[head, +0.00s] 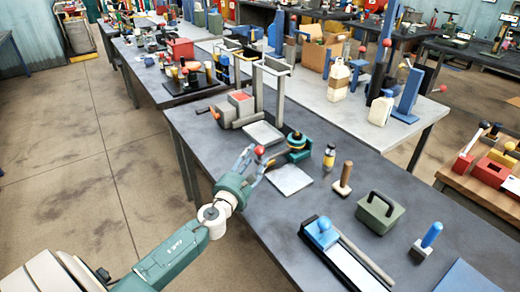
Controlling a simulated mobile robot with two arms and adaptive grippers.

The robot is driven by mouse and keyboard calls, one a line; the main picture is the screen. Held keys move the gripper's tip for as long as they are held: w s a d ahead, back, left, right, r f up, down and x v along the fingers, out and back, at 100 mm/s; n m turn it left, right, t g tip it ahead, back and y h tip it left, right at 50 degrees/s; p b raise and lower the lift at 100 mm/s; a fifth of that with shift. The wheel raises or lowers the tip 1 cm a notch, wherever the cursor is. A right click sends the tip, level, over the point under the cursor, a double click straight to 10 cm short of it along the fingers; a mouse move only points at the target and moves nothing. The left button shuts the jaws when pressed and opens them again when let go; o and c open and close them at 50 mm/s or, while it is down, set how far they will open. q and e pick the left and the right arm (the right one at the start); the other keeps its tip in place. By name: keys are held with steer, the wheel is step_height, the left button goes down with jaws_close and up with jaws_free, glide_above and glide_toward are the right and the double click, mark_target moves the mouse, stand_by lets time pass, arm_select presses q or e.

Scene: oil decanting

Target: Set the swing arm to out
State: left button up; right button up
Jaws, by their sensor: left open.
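My left gripper (259,157) is open over the near left edge of the grey workbench (232,190), its arm coming in from the lower left. A red ball knob (259,150) shows between or just behind its fingertips; I cannot tell whether they touch it. The knob appears to belong to a swing arm, but the arm itself is mostly hidden by the fingers. A teal round device (298,148) with a dark and yellow top stands just right of the gripper. A flat light plate (289,179) lies in front of it. My right gripper is not in view.
A grey machine with a red top (241,102) and an upright metal frame (279,92) stand behind the gripper. A small bottle (329,157), a wooden-handled tool (343,178), a green handled block (380,212) and a blue-knobbed slide (322,234) stand to the right.

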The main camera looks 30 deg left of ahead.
mark_target(258, 154)
arm_select(q)
steer(key=w, duration=0.3)
steer(key=shift+w+a+f, duration=0.25)
steer(key=shift+w+a, duration=0.1)
steer(key=shift+w, duration=0.05)
steer(key=shift+w+a, duration=0.2)
steer(key=shift+w, duration=0.85)
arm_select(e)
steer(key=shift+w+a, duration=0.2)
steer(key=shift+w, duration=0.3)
arm_select(q)
steer(key=c, duration=1.1)
jaws_close()
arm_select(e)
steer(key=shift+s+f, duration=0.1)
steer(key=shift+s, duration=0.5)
arm_select(q)
steer(key=shift+r, duration=0.1)
